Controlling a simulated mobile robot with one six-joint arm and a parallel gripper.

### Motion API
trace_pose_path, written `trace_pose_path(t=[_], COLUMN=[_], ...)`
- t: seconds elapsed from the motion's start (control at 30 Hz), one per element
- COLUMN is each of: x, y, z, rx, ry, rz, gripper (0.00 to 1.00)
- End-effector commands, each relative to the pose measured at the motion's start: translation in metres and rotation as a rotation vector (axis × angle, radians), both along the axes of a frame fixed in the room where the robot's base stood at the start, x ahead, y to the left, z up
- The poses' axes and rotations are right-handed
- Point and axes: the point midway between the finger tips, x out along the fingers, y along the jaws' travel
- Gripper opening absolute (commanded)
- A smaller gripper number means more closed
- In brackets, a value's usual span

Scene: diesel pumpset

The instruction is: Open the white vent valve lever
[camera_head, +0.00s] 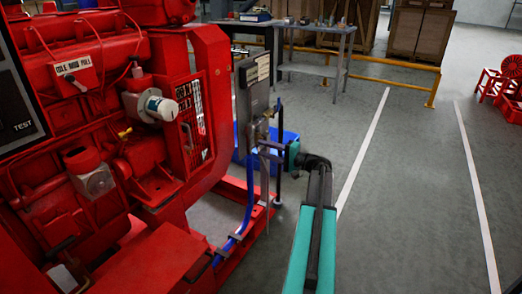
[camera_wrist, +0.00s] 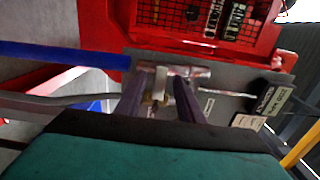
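A small valve with a pale metal body (camera_wrist: 160,82) sits on a grey upright panel (camera_wrist: 225,88). In the wrist view a whitish-tan piece below the body, which may be the lever, lies between my two fingers. In the head view the panel (camera_head: 254,90) stands beside the red engine, and the valve area is small and partly hidden by my gripper. My gripper (camera_wrist: 162,84) is open, with one finger on each side of the valve. I cannot tell whether either finger touches it. My gripper also shows in the head view (camera_head: 265,148).
The red engine (camera_head: 120,130) fills the left side. A blue hose (camera_head: 247,205) runs down from the panel to the red base. A blue bin (camera_head: 289,142) stands behind. A yellow rail (camera_head: 395,63) and a workbench (camera_head: 320,70) are farther back.

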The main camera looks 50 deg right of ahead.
Motion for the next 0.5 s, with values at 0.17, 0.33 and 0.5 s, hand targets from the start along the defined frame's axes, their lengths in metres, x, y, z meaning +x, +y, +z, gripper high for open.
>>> trace_pose_path(t=[0.17, 0.33, 0.5], x=[0.016, 0.021, 0.021], y=[0.004, 0.005, 0.005], z=[0.000, 0.000, 0.000], rx=[0.000, 0.000, 0.000], ry=[0.000, 0.000, 0.000], rz=[0.001, -0.001, -0.001], gripper=[0.34, 0.34, 0.34])
